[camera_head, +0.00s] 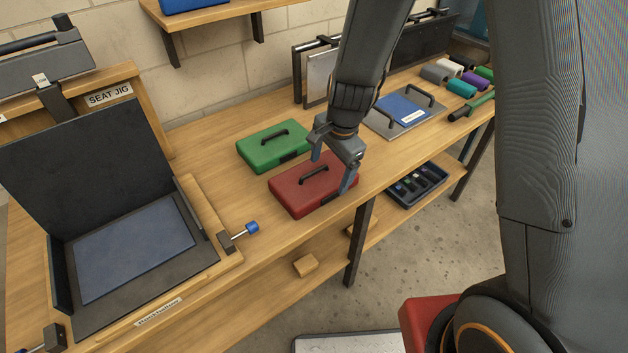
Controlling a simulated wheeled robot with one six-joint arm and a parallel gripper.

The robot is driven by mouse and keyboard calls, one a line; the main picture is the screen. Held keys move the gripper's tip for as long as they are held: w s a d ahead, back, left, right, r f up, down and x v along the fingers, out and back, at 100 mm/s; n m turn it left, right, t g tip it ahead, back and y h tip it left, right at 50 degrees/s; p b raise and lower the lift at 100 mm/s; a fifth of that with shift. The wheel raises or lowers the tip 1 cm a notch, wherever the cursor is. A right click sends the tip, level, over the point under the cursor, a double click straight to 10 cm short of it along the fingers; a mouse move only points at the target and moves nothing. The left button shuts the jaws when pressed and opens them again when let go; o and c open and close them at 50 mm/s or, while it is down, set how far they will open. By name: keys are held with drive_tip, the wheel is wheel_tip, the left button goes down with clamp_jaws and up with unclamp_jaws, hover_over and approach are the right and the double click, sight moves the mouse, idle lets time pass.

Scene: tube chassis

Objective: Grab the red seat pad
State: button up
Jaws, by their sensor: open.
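The red seat pad (300,190) lies flat on the wooden workbench, near its front edge. It is a red block with a black handle (314,175) on top and a dark patch on its right front side. My gripper (332,172) is open and points down over the pad's right part. One finger is near the handle and the other is by the pad's right end. I cannot tell whether the fingers touch it. The gripper hides the pad's back right corner.
A green pad (272,146) with a handle lies just behind the red one. The seat jig (190,262) with a blue-knobbed clamp stands at left. A grey plate with a blue panel (402,110) lies at right, with coloured rolls (462,88) beyond. A dark tray (418,186) sits on the lower shelf.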

drive_tip(key=shift+w+a+f, duration=0.1)
drive_tip(key=shift+f, duration=0.5)
drive_tip(key=shift+w+a+f, duration=0.1)
drive_tip(key=shift+f, duration=0.5)
drive_tip(key=shift+c, duration=0.4)
drive_tip(key=c, duration=1.5)
drive_tip(key=shift+r, duration=0.1)
